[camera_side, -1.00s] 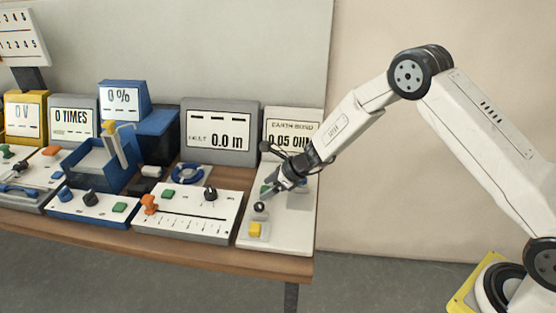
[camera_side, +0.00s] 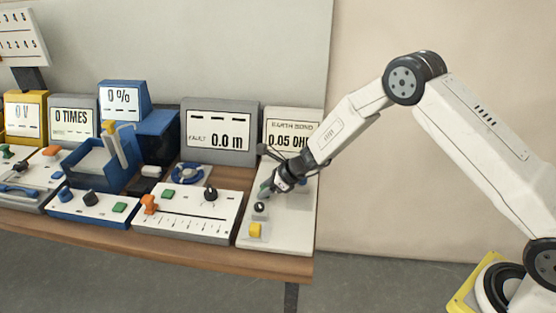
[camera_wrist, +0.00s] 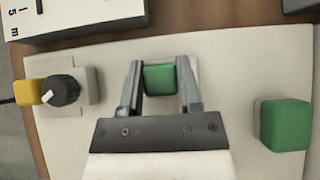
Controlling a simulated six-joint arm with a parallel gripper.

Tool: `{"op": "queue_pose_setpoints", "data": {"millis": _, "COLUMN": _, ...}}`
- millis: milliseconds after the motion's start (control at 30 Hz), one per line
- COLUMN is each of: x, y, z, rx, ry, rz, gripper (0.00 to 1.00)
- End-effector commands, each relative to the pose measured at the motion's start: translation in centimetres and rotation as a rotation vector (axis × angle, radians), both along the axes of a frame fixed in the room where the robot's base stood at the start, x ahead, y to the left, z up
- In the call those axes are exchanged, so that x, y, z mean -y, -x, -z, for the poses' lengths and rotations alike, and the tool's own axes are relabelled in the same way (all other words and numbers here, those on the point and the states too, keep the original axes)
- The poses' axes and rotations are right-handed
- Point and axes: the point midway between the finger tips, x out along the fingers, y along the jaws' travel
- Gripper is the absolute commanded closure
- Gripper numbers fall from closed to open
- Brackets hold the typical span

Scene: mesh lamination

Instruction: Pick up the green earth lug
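A green block (camera_wrist: 160,79) lies between the two fingertips of my gripper (camera_wrist: 160,85) in the wrist view, over the white panel. The fingers stand one on each side of it, apart and very close to its sides; I cannot tell if they touch. A second, larger green block (camera_wrist: 285,125) stands at the right of that view, clear of the fingers. The frames do not label which green block is the earth lug. In the side view my gripper (camera_side: 267,190) points down at the white panel and hides most of what lies under it.
The white panel (camera_side: 290,228) carries a black knob (camera_wrist: 62,90) and a yellow block (camera_wrist: 28,92). An earth bond display (camera_side: 292,130) reading 0.05 stands behind it.

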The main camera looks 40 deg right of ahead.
Motion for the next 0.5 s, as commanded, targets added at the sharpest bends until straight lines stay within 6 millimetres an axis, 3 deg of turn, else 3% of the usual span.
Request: {"op": "queue_pose_setpoints", "data": {"millis": 500, "x": -0.01, "y": -0.05, "z": -0.69, "rx": 0.002, "ry": 0.0, "rz": 0.0, "gripper": 1.0}}
